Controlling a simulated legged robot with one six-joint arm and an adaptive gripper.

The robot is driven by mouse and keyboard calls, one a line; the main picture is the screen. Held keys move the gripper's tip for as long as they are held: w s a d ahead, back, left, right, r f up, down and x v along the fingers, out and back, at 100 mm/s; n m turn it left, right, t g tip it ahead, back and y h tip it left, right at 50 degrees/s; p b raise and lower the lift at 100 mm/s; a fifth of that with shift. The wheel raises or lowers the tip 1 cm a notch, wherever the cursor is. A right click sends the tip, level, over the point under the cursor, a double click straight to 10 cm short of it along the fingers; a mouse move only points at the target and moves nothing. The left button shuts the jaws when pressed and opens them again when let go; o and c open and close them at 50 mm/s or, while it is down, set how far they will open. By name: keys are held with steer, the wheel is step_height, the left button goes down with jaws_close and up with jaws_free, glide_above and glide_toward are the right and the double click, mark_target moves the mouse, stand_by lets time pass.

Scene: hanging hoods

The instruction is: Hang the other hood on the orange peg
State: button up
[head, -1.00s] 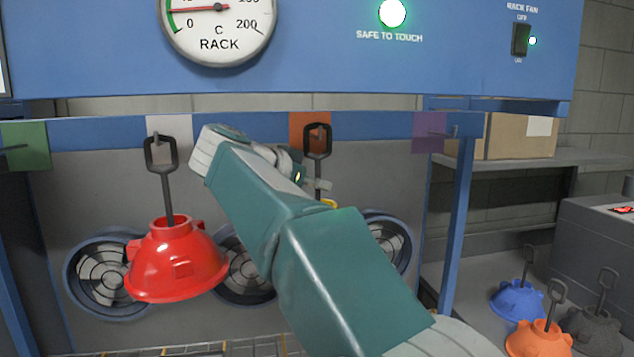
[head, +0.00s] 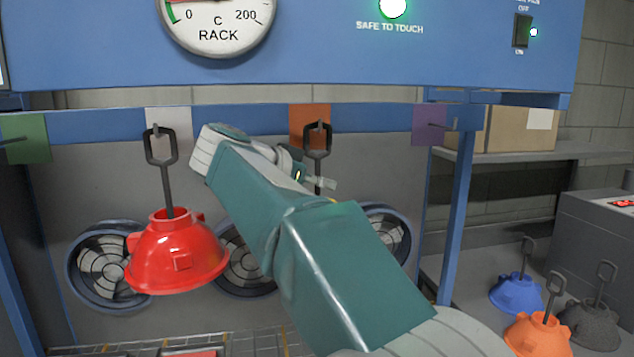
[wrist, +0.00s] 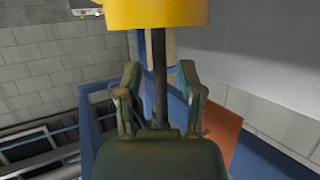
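The yellow hood (wrist: 155,14) is mostly hidden behind my arm in the head view. Its dark handle (head: 317,150) rises in front of the orange plate (head: 297,118), and its loop appears to be over the orange peg (head: 320,126). My gripper (wrist: 160,80) has its fingers spread on both sides of the handle's rod, with gaps showing on each side. It also shows by the rod in the head view (head: 316,182). The red hood (head: 177,255) hangs by its handle at the white plate (head: 170,120).
A green plate (head: 27,138) and a purple plate (head: 428,125) on the rail have no hoods. Blue (head: 516,292), orange (head: 538,335) and dark grey (head: 590,325) hoods stand at lower right. A blue post (head: 458,215) stands right of the rack.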

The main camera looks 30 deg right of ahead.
steer(key=v, duration=1.2)
